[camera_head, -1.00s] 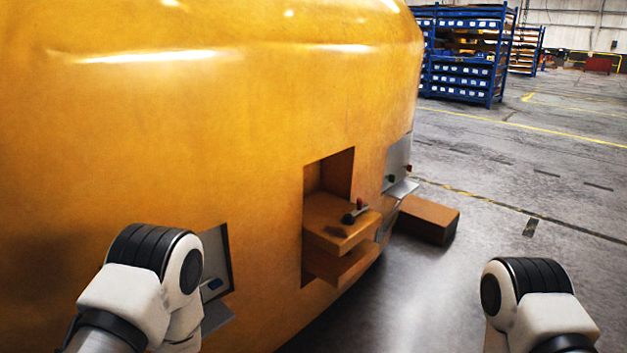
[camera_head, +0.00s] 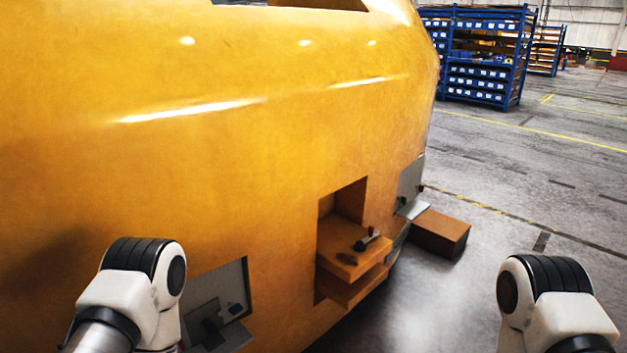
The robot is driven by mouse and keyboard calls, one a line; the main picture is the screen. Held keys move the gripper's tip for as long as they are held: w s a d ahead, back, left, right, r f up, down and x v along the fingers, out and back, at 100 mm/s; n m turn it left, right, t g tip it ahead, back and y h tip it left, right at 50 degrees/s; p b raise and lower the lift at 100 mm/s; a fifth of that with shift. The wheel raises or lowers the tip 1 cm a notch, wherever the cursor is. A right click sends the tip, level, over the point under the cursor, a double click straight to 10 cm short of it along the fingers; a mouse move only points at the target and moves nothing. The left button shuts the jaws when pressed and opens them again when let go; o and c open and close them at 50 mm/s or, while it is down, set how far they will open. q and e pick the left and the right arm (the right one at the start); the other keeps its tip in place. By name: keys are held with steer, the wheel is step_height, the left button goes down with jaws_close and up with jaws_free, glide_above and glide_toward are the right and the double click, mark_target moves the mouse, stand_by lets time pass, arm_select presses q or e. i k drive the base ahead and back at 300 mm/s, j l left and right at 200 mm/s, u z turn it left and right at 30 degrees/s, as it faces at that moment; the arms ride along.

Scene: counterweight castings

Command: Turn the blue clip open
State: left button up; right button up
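A grey panel (camera_head: 228,283) is set into a recess low in the yellow casting (camera_head: 230,170), just right of my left arm. A small dark blue-grey piece (camera_head: 235,309) sits on it; it may be the blue clip, but it is too small to be sure or to tell how it is turned. My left arm shows at the lower left and my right arm at the lower right, over the floor. Both grippers are out of the picture.
A yellow recess with a shelf (camera_head: 345,262) bears a dark handle with a red end (camera_head: 367,239). Further right are a second grey panel (camera_head: 410,187) and a brown box (camera_head: 440,233) on the floor. Blue racks (camera_head: 480,55) stand far back. The floor at right is clear.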

mark_target(234, 308)
steer(key=i+l+u, duration=0.15)
steer(key=u, duration=0.3)
steer(key=i+l+u, duration=0.15)
steer(key=l+u, duration=0.3)
steer(key=i+l+u, duration=0.1)
steer(key=l, duration=0.45)
steer(key=i+l, duration=0.15)
steer(key=l, duration=0.45)
steer(key=i+l+u, duration=0.15)
steer(key=l, duration=1)
steer(key=i+u, duration=0.05)
steer(key=i, duration=0.05)
